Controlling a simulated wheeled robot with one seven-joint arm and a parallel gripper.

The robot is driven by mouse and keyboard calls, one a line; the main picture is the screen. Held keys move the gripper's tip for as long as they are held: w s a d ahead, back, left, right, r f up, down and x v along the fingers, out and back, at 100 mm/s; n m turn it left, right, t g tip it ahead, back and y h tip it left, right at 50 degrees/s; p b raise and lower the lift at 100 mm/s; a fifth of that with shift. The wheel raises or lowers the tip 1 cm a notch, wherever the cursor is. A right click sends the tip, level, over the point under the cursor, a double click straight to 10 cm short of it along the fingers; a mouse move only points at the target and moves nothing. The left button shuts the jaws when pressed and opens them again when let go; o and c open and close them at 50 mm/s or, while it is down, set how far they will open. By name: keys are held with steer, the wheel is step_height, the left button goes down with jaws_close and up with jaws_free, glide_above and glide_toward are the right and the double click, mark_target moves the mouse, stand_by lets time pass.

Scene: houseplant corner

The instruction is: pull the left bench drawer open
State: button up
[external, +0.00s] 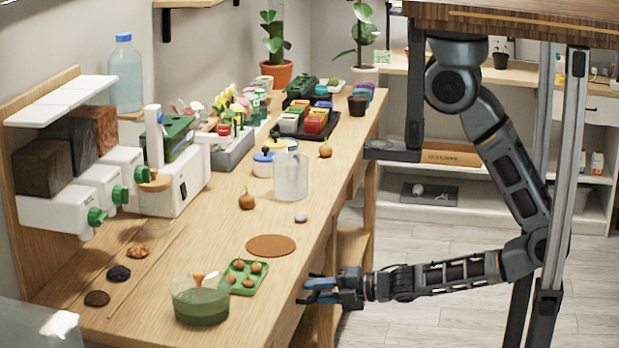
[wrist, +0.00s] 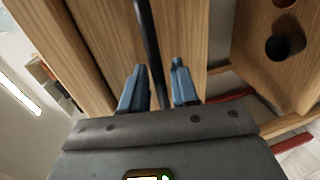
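The wooden bench (external: 215,255) runs along the left of the external view. My gripper (external: 307,291) is beside its front edge, near the close end, with blue fingers pointing at the bench. In the wrist view my gripper (wrist: 159,68) is open, one finger on each side of a dark bar handle (wrist: 147,28). Small gaps show between the fingers and the bar. Behind the bar is a wooden drawer front (wrist: 105,40), which looks flush. The external view hides the drawer front, and the handle's ends are not fully seen.
A green-tinted bowl (external: 201,302) and a green tray of bulbs (external: 243,278) stand on the bench top near my gripper. In the wrist view a lower wooden shelf (wrist: 245,55) with dark round items lies to the right. The floor (external: 400,325) by the bench is clear.

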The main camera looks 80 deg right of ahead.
jaws_close()
stand_by(0.6)
steer(key=f+b+v, duration=0.1)
steer(key=f+v, duration=0.1)
steer(key=v, duration=0.9)
steer(key=s+f+b+v, duration=0.1)
steer(key=f+v, duration=0.1)
steer(key=v, duration=1)
steer(key=shift+f+b, duration=0.3)
steer(key=shift+f, duration=0.1)
steer(key=shift+s, duration=0.1)
jaws_free()
steer(key=b+v, duration=0.1)
steer(key=v, duration=0.6)
steer(key=shift+s, duration=0.4)
